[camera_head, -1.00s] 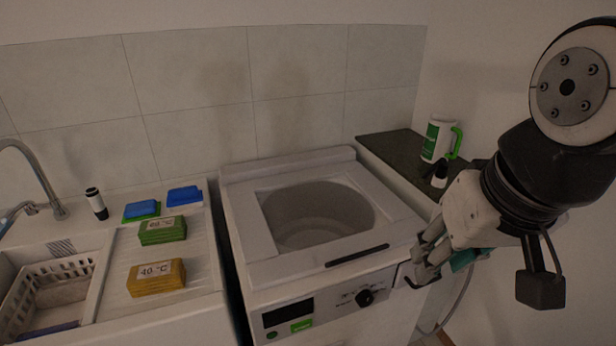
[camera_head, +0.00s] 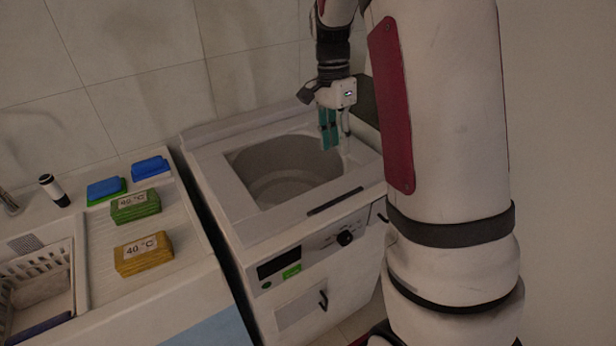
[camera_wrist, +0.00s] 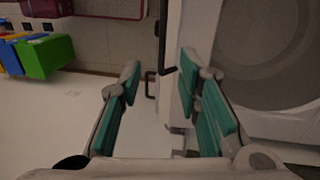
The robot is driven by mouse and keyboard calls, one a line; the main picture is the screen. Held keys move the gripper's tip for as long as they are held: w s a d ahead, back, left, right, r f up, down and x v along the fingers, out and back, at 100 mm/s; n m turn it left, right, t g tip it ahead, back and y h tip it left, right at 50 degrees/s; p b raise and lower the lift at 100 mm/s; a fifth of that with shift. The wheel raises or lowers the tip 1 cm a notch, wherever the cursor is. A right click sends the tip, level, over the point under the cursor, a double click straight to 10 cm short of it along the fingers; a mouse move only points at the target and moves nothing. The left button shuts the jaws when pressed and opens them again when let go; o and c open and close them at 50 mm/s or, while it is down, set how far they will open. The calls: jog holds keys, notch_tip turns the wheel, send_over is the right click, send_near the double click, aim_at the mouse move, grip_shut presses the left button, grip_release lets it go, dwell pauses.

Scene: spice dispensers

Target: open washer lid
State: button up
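The washer (camera_head: 222,190) is a white top-loading machine, with its round drum (camera_head: 285,165) showing in its top face. A dark handle bar (camera_head: 335,200) lies along the front edge of the top. I cannot tell whether a clear lid covers the drum. My gripper (camera_head: 335,143) points down over the right side of the washer top, beside the drum. In the wrist view my gripper (camera_wrist: 160,68) is open, its teal-padded fingers apart with nothing held. A dark handle (camera_wrist: 167,45) on the washer's edge shows between and beyond the fingers; the drum (camera_wrist: 270,50) is at the right.
Left of the washer is a white counter with a green box (camera_head: 136,206), a yellow box (camera_head: 144,253), blue pieces (camera_head: 150,167) and a white basket (camera_head: 38,275). A tiled wall stands behind. A dark side surface (camera_head: 364,98) lies right of the washer, mostly behind my arm.

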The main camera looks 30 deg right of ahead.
aim_at(339, 198)
jog(key=shift+m, duration=0.3)
jog(key=f, duration=0.4)
jog(key=s+f+p, duration=0.1)
jog(key=f, duration=0.4)
jog(key=s+f, duration=0.1)
jog(key=f, duration=0.4)
jog(key=shift+d+f+p, duration=0.1)
jog(key=shift+f+p, duration=0.1)
jog(key=shift+p, duration=0.2)
grip_shut()
